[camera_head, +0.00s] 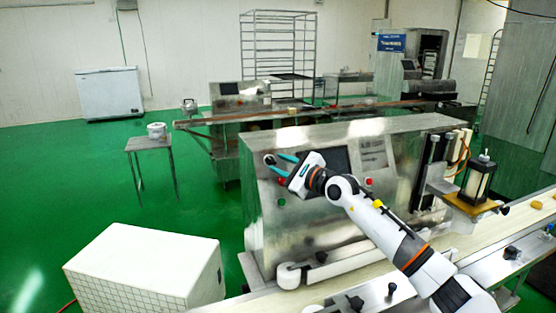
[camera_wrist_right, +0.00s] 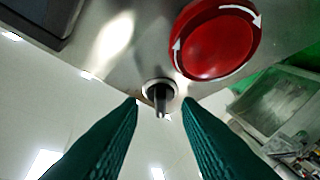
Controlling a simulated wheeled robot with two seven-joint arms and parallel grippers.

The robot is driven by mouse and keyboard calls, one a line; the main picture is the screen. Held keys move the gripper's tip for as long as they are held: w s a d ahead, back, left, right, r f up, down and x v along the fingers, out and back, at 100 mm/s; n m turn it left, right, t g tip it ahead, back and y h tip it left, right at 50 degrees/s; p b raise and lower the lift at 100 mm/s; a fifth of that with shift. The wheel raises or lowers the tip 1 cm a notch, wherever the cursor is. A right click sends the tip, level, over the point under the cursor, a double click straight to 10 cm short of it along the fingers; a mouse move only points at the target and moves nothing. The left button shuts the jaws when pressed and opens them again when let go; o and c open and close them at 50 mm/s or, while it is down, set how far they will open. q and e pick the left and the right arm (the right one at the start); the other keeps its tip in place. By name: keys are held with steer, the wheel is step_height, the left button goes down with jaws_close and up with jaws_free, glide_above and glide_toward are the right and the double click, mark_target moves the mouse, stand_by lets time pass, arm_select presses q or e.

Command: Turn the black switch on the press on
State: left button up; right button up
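The press (camera_head: 310,225) is a large steel machine in the middle of the head view. Its black switch (camera_head: 269,159) is at the upper left of the front panel. In the right wrist view, the switch (camera_wrist_right: 160,94) is a small dark knob in a pale ring. My right gripper (camera_head: 280,164) is at the panel, its teal fingers pointing at the switch. In the right wrist view, the gripper (camera_wrist_right: 159,108) is open, with its fingertips on either side of the knob and gaps visible. Whether the knob is fully between them is unclear. My left gripper is out of view.
A red button with white arrows (camera_wrist_right: 215,42) sits close beside the switch. A conveyor (camera_head: 490,232) runs along the front. A white box (camera_head: 145,270) stands front left.

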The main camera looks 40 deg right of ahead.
steer(key=shift+w+a, duration=0.2)
steer(key=shift+w, duration=0.55)
steer(key=shift+c, duration=0.3)
jaws_close()
